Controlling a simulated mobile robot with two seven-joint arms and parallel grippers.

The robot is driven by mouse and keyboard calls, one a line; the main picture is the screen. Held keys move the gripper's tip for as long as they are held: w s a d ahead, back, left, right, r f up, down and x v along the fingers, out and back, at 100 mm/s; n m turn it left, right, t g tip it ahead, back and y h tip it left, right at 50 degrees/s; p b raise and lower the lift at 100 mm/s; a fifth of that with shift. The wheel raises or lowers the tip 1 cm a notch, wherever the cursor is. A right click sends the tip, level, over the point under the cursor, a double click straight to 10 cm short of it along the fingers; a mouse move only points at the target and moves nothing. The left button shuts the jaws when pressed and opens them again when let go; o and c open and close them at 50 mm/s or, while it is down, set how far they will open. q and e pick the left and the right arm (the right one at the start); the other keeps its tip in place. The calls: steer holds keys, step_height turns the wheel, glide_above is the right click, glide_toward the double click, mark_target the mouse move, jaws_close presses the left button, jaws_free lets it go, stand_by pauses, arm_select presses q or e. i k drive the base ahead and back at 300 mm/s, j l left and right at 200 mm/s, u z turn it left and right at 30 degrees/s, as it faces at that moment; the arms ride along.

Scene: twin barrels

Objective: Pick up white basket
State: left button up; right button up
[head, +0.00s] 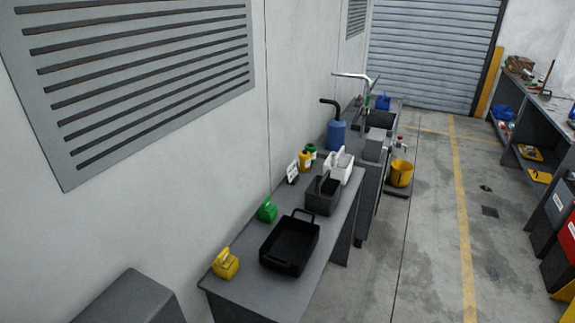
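A white basket (340,167) stands on the grey table (248,298) against the wall, toward the table's far end. It is small in the head view, and the dark grey basket in front hides part of its near side. I cannot tell what is inside it. Neither of my grippers is in view.
A dark grey basket (322,194), a black tray (290,243), and green (267,210) and yellow (226,264) containers share the table. A blue container (336,135) stands beyond. A yellow bucket (401,173) is right of the sink. The floor (425,265) right of the table is clear.

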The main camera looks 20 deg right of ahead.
mark_target(340, 164)
steer(key=l+u, duration=0.35)
steer(key=l, duration=0.15)
steer(key=i+l+u, duration=0.1)
steer(key=l+u, duration=0.25)
steer(key=l, duration=0.15)
steer(key=l+u, duration=0.2)
steer(key=l, duration=0.3)
steer(key=k+l+u, duration=0.15)
steer(key=l, duration=0.35)
steer(key=k+l, duration=0.1)
steer(key=l, duration=0.45)
steer(key=l+u, duration=0.15)
steer(key=l, duration=0.4)
steer(key=k, duration=0.05)
